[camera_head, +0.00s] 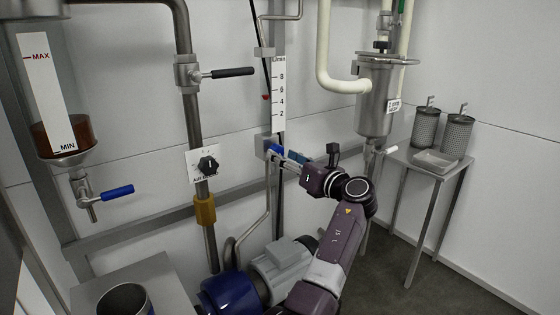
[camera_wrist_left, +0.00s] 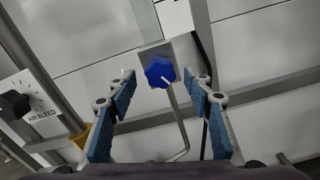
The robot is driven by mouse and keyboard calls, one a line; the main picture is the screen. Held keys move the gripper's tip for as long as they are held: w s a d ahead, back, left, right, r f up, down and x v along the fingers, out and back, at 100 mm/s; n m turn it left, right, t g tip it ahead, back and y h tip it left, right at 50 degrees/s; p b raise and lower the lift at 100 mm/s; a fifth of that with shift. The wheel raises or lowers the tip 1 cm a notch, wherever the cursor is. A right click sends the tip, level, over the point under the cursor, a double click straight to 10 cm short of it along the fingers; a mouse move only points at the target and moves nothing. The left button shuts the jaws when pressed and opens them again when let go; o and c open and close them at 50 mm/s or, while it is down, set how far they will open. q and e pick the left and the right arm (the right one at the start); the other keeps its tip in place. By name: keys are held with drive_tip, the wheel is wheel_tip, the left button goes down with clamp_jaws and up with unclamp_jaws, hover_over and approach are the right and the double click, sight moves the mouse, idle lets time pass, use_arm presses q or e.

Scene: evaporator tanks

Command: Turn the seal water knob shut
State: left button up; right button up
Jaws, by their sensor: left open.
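In the left wrist view a blue lobed knob (camera_wrist_left: 160,71) with a white pointer line sits on a grey block (camera_wrist_left: 184,46). The pointer slants toward the lower right of that view. In the head view the block (camera_head: 263,145) is at the foot of the flow scale, and the knob (camera_head: 276,149) is partly covered by my gripper. My left gripper (camera_head: 290,157) is open and faces the knob. In the wrist view its two blue-padded fingers stand on either side of the knob's line, apart from it, with nothing between them. My right gripper is not in view.
A black air bleed knob (camera_head: 207,165) on a white plate is left of the block. A pump (camera_head: 285,262) stands below. A side table (camera_head: 425,165) with canisters is at right.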

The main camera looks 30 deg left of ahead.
use_arm(q)
drive_tip(key=shift+b+x, duration=0.35)
drive_tip(key=shift+x, duration=0.85)
drive_tip(key=shift+c, duration=0.7)
drive_tip(key=c, duration=1)
